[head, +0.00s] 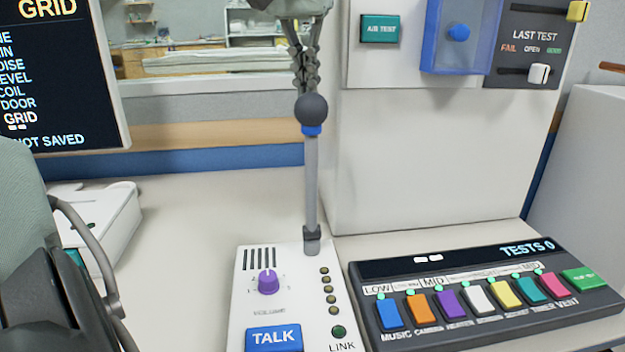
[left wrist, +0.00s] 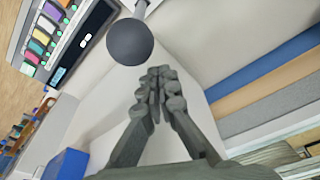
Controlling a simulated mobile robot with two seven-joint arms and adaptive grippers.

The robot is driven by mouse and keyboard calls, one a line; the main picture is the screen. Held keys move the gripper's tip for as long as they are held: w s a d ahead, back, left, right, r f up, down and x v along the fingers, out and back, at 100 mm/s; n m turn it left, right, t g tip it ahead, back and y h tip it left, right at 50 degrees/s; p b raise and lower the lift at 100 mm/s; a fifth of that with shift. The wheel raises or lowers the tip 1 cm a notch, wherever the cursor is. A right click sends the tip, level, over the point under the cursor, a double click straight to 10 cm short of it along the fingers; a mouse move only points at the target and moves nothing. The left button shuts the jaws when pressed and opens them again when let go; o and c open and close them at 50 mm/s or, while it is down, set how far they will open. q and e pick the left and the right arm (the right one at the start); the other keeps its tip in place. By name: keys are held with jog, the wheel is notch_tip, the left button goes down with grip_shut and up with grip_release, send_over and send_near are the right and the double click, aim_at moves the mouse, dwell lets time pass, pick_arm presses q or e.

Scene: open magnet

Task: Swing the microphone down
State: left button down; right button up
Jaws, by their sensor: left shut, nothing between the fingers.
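The microphone stands upright, with a dark grey ball head (head: 312,109), a blue collar (head: 312,130) and a grey stem (head: 311,190). Its stem rises from a hinge at the back of the white talk box (head: 243,305). My left gripper (head: 308,88) is shut and empty, its fingers pointing down just above and behind the ball in the head view. In the left wrist view the ball (left wrist: 130,41) lies just beyond the shut fingertips (left wrist: 156,75). I cannot tell whether they touch. My right gripper is not in view.
A panel with coloured keys (head: 480,292) sits right of the talk box. A large white cabinet (head: 430,160) stands behind, with a blue clear cover (head: 460,35). A screen (head: 65,75) is at upper left.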

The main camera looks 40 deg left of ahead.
aim_at(310, 98)
pick_arm(q)
notch_tip(310, 98, down, 4)
jog(key=shift+r, duration=0.25)
dwell(0.5)
jog(key=shift+s+d+f, duration=0.15)
jog(key=shift+s+d, duration=0.7)
jog(key=shift+d, duration=0.2)
jog(key=shift+s+d+f, duration=0.15)
jog(key=shift+s+d, duration=0.7)
jog(key=shift+d, duration=0.2)
